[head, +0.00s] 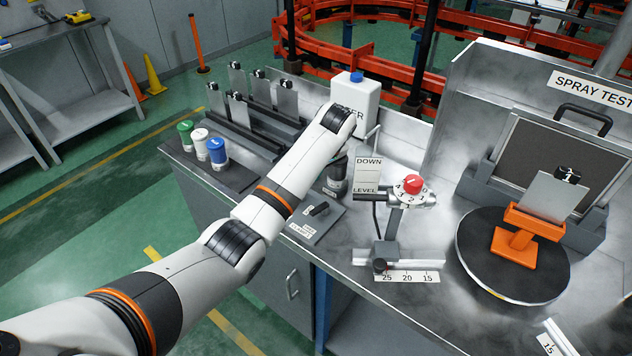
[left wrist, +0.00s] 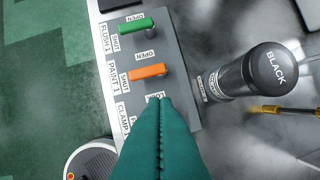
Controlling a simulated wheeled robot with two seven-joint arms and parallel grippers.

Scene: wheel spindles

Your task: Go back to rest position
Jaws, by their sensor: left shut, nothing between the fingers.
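My left arm reaches in from the lower left of the head view, over the steel bench. Its gripper is hidden behind the arm there. In the left wrist view my left gripper (left wrist: 160,102) shows as teal fingers, shut with nothing between them. They overlap the clamp end of a grey lever panel (left wrist: 187,88); I cannot tell whether they touch it. A green lever (left wrist: 136,25) and an orange lever (left wrist: 147,71) are on this panel. In the head view a dark lever (head: 318,209) shows at its clamp end. My right gripper is in neither view.
A black-labelled cup (left wrist: 255,75) stands beside the panel. Green (head: 187,135), white (head: 201,144) and blue (head: 218,153) cups stand at the bench's left. A red-knobbed spray fixture (head: 411,184) stands mid-bench. Right of it, a turntable (head: 475,265) carries an orange stand (head: 515,243) with a grey plate (head: 545,197).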

